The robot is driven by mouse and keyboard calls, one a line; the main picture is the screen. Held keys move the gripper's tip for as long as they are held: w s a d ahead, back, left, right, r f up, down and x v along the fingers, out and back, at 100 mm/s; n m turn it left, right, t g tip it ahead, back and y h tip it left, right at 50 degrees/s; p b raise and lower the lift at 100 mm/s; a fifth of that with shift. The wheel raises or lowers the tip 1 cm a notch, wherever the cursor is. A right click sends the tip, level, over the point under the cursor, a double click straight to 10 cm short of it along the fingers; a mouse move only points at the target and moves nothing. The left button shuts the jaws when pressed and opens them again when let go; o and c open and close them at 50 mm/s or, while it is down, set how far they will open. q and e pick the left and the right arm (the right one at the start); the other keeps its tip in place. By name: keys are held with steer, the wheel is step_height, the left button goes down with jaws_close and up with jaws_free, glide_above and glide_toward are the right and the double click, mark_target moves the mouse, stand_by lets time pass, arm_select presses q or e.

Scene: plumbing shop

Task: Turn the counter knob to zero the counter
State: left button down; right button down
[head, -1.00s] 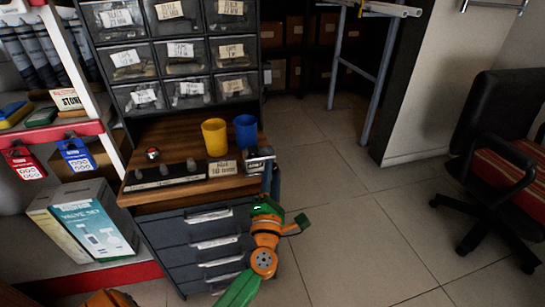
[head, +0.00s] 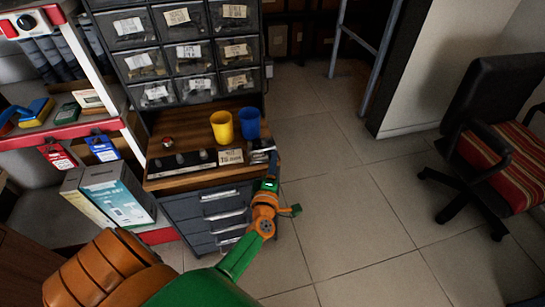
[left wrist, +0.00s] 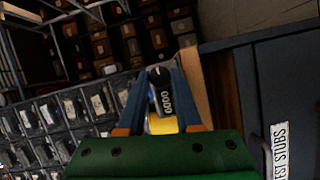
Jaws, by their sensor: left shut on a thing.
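The counter (head: 261,150) is a small dark device at the right front corner of the wooden bench top. In the left wrist view its black face (left wrist: 166,99) shows between my fingers, with white digits that look like 0000. My left gripper (head: 272,162) is at the counter's right side. In the left wrist view, the left gripper's blue fingers (left wrist: 161,78) close in on a small black part, apparently the counter knob (left wrist: 155,73). The fingers largely hide the knob. My right gripper is not in view.
A yellow cup (head: 222,127) and a blue cup (head: 249,123) stand behind the counter. A lettered card (head: 230,157) and a dark strip with knobs (head: 181,164) lie to its left. Labelled drawers (head: 188,55) rise behind. Open floor (head: 345,195) lies to the right.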

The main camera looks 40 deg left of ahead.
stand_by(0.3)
arm_select(q)
steer(key=c, duration=0.6)
jaws_free()
steer(key=p+v, duration=0.1)
steer(key=v, duration=0.6)
